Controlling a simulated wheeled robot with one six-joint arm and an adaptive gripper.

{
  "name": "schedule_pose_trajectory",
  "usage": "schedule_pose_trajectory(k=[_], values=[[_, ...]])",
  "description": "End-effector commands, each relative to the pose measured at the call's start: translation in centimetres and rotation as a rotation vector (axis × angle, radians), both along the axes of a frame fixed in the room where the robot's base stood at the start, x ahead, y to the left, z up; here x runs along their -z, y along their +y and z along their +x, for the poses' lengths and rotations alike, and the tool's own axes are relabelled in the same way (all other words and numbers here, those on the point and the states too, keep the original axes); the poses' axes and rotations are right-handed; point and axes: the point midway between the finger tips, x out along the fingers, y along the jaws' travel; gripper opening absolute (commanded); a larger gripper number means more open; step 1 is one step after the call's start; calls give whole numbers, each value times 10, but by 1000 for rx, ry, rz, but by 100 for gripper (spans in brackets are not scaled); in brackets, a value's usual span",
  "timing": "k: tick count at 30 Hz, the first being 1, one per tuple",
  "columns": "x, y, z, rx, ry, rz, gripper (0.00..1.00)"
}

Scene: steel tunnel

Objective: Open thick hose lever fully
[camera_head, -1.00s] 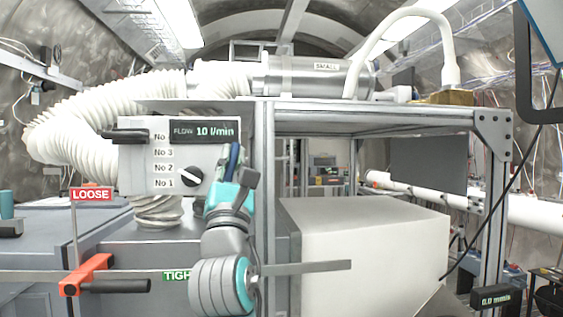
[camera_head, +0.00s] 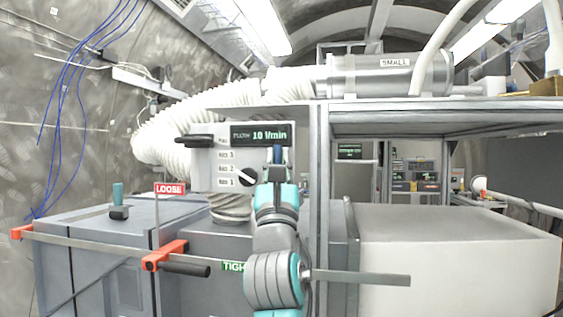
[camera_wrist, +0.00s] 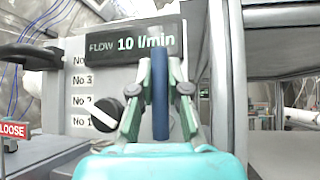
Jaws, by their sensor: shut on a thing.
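My gripper (camera_head: 277,172) is in front of the right part of a light grey control box (camera_head: 207,168). In the wrist view its two fingers (camera_wrist: 160,95) are closed on an upright blue lever (camera_wrist: 160,72), one on each side. The blue lever's top also shows in the head view (camera_head: 277,153). Its lower end and mounting are hidden by my gripper. A thick white ribbed hose (camera_head: 165,140) curves down behind the box.
The box has a "10 l/min" flow display (camera_head: 262,135), a black dial (camera_head: 248,177) pointing up-left and a black side handle (camera_head: 195,141). A red clamp (camera_head: 165,256) sits on a bar between LOOSE (camera_head: 170,188) and TIGHT signs. A metal frame (camera_head: 320,200) stands close right.

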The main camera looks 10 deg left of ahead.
Motion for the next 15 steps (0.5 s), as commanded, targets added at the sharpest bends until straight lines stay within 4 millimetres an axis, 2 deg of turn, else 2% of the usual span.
schedule_pose_trajectory(k=[2, 3, 5, 6, 15], values=[[2, 1, 1, -1, 5, -2, 0], [2, 1, 1, 0, 5, -1, 23], [2, 1, 1, 0, 4, -1, 38], [2, 0, 1, 0, 4, -1, 41], [2, 0, 0, 0, 2, 0, 41]])
